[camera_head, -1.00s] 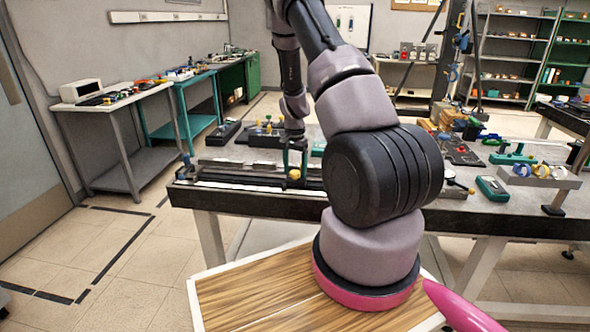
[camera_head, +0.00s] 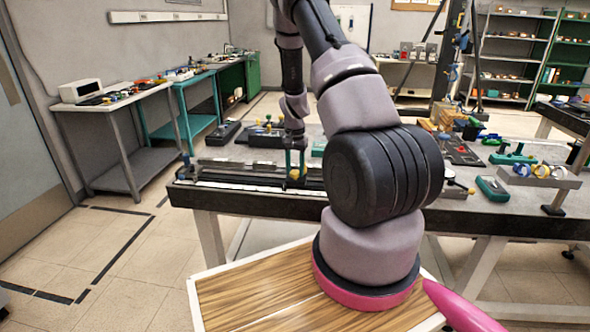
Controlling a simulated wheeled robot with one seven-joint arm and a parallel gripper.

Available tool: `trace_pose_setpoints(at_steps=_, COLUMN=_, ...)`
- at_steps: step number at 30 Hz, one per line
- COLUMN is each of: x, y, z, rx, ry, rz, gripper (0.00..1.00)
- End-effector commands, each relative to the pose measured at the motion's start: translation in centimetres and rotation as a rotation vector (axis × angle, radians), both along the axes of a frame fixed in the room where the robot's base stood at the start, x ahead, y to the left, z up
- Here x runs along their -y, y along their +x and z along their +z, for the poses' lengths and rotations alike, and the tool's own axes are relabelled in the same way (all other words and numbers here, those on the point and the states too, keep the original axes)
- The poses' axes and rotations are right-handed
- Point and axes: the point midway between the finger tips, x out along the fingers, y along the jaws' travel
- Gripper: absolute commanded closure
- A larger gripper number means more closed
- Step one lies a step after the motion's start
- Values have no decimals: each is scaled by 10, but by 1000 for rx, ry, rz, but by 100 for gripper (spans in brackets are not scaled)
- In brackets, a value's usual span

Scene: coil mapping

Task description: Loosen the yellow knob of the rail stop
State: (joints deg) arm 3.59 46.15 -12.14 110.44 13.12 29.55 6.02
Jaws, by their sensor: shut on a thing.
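The yellow knob (camera_head: 294,174) shows at the rail on the front left part of the dark workbench. My gripper (camera_head: 295,170) points down there, its green fingers on either side of the knob and shut on it. The fingers cover part of the knob. The dark rail (camera_head: 240,176) runs left to right along the bench's front edge. The rail stop's body is too small and covered to make out. My arm hides the rail's right part.
A white scale strip (camera_head: 235,187) lies in front of the rail. Behind it are dark boxes with small coloured parts (camera_head: 262,134). At the right stand a green device (camera_head: 492,188) and a grey holder with blue and yellow rings (camera_head: 540,172).

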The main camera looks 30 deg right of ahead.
Motion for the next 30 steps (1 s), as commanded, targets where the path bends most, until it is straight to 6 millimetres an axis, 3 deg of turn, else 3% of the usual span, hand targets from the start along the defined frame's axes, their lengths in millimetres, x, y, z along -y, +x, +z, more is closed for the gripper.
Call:
trace_pose_setpoints(at_steps=15, x=0, y=1, z=1, rx=2, ry=0, rz=305, gripper=100)
trace_pose_setpoints(at_steps=30, x=0, y=1, z=1, rx=2, ry=-1, rz=355, gripper=100)
